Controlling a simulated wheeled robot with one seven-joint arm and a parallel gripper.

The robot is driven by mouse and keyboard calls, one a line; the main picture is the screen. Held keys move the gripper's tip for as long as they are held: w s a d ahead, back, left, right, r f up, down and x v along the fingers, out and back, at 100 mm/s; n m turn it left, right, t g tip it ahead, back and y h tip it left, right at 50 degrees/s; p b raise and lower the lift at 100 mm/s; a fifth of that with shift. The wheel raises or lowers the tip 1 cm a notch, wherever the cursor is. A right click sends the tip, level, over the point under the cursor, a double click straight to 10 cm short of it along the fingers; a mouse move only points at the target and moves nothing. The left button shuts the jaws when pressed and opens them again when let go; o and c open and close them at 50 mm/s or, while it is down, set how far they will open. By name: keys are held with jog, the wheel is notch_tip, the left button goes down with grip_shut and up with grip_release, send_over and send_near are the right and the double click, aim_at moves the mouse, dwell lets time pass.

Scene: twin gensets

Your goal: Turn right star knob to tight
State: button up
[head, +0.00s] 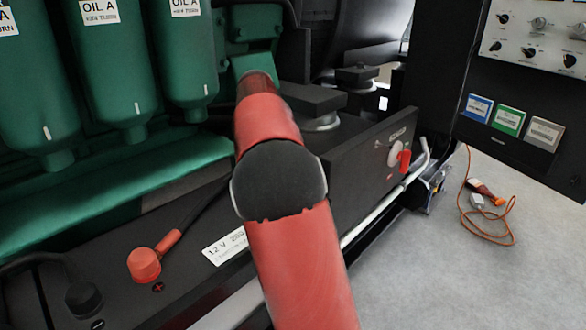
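I cannot pick out a star knob in the head view; it may be hidden behind my arm or out of frame. My red arm with its dark round joint rises through the middle of the view and reaches toward the green engine (256,62). My gripper is not visible. A small red handle on a pale round mount (396,154) sits on the dark side rail (350,165), right of my arm.
Several green oil filters (112,75) hang at upper left above a battery (185,268) with a red-capped terminal (144,264). A control panel (530,40) stands at upper right.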

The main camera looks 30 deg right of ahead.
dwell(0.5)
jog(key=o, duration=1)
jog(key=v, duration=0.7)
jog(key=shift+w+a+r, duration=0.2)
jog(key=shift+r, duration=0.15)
